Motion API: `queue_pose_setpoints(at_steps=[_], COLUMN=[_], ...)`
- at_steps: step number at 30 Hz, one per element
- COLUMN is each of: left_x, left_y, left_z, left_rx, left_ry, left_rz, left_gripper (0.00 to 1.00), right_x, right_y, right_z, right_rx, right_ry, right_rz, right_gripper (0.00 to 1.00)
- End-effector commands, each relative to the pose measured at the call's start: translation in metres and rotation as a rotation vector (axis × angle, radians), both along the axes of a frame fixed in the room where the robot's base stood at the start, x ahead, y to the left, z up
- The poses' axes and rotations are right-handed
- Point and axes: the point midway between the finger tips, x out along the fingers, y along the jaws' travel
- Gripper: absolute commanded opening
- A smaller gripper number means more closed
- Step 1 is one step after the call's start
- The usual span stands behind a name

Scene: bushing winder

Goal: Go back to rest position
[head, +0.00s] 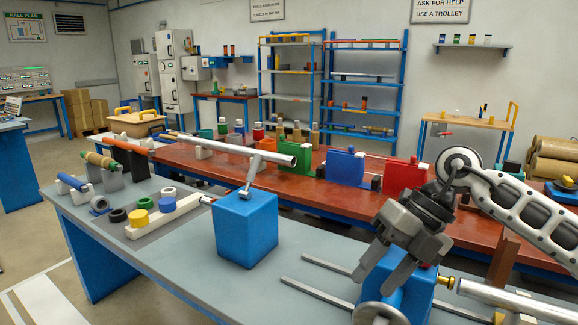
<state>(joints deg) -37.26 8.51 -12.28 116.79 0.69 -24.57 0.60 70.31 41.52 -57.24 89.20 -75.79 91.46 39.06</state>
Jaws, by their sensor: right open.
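My right gripper (381,281) reaches in from the right on a white and grey arm. Its fingers point down and are apart, with a blue block (410,292) of the winder right behind and below them. I cannot tell whether the fingers touch the block. A brass-coloured knob (446,281) sticks out beside the block, and a round grey wheel (381,313) shows below the fingers at the bottom edge. My left gripper is not in view.
A larger blue block (245,228) carries a post and a long metal rod (235,149). Two rails (325,299) lie on the grey bench. Coloured rings (139,218) and rolls stand at left. A red-brown table (300,187) with coloured parts runs behind.

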Motion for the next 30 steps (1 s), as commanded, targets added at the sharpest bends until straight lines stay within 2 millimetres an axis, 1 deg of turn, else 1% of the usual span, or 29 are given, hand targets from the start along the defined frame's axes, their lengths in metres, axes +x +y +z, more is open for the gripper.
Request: queue_pose_setpoints(at_steps=[1,2,3,5,6,8,9,11,12,14,15,17,18,20,21,23,24,26,27,30], left_x=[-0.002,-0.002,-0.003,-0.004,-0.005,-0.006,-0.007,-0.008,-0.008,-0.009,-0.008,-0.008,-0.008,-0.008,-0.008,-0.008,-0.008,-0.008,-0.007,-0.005], left_y=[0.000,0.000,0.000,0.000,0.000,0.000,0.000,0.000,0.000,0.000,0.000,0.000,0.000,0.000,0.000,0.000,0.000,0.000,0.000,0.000], left_z=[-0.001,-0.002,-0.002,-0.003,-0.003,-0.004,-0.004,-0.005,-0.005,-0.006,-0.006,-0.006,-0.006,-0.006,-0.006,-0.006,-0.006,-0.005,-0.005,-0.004], left_rx=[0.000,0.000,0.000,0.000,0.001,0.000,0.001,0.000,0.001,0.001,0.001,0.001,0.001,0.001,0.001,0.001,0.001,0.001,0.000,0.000], left_ry=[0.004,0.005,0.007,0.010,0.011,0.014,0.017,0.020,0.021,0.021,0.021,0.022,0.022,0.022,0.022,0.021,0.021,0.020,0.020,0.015], left_rz=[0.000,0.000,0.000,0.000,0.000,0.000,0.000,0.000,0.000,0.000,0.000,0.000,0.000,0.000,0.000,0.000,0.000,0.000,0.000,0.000], left_gripper=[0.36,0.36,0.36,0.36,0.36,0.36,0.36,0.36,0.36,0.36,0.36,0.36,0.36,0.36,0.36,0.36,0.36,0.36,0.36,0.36], right_x=[-0.011,-0.018,-0.027,-0.041,-0.048,-0.055,-0.057,-0.055,-0.051,-0.043,-0.038,-0.030,-0.026,-0.026,-0.029,-0.042,-0.053,-0.074,-0.089,-0.125], right_y=[0.026,0.043,0.066,0.098,0.115,0.134,0.142,0.148,0.147,0.141,0.134,0.118,0.106,0.086,0.072,0.051,0.039,0.025,0.017,0.003], right_z=[-0.013,-0.017,-0.020,-0.021,-0.018,-0.012,-0.008,-0.003,-0.003,-0.008,-0.016,-0.034,-0.051,-0.083,-0.109,-0.149,-0.173,-0.207,-0.227,-0.264], right_rx=[0.112,0.193,0.313,0.510,0.641,0.827,0.945,1.108,1.204,1.328,1.395,1.470,1.501,1.517,1.507,1.460,1.416,1.338,1.279,1.143], right_ry=[0.033,0.051,0.077,0.122,0.155,0.206,0.240,0.296,0.333,0.392,0.432,0.491,0.532,0.595,0.639,0.703,0.742,0.797,0.830,0.901], right_rz=[0.029,0.040,0.046,0.031,0.001,-0.070,-0.136,-0.260,-0.358,-0.528,-0.655,-0.862,-1.011,-1.242,-1.401,-1.633,-1.769,-1.946,-2.049,-2.242], right_gripper=[0.45,0.45,0.45,0.45,0.45,0.45,0.45,0.45,0.45,0.45,0.45,0.45,0.45,0.45,0.45,0.45,0.45,0.45,0.45,0.45])
